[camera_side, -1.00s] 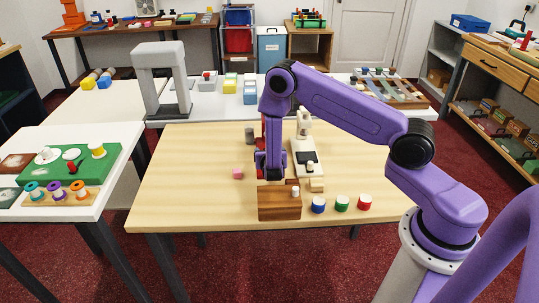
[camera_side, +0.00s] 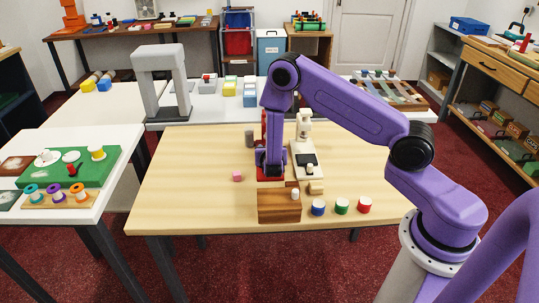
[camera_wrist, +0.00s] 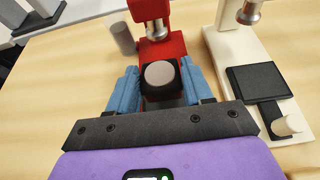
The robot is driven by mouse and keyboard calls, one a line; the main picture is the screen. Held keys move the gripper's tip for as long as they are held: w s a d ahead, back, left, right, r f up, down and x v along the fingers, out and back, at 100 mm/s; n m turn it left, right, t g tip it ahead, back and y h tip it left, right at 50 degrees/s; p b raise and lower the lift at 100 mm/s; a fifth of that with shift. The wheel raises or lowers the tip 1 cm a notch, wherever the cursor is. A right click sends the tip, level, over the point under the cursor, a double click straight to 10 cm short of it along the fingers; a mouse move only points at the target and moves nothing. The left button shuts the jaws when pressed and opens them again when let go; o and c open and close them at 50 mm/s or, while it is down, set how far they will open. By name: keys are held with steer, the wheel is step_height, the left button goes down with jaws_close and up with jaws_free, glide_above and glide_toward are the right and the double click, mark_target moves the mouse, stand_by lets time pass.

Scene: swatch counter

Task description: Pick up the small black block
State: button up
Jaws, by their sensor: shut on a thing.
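My gripper (camera_side: 270,172) is shut around a small black block (camera_wrist: 160,75), which sits between the blue fingers in the wrist view. The block has rounded corners and a light grey round face on top. In the side view the block cannot be made out behind the fingers. A red stand (camera_wrist: 165,48) is just behind the held block. Its red base (camera_side: 261,179) shows under my gripper in the side view. Whether the block is clear of that base cannot be told.
A cream stand (camera_side: 303,150) with a black pad (camera_wrist: 257,82) is close on the right. A wooden block (camera_side: 279,206) is in front. Blue (camera_side: 318,207), green (camera_side: 342,204) and red (camera_side: 364,205) pots stand front right.

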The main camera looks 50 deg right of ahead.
steer(key=s+a+r, duration=0.2)
steer(key=s+r, duration=0.8)
steer(key=s, duration=0.3)
steer(key=shift+s+a+r, duration=0.15)
steer(key=shift+s+r, duration=0.15)
steer(key=shift+r, duration=0.05)
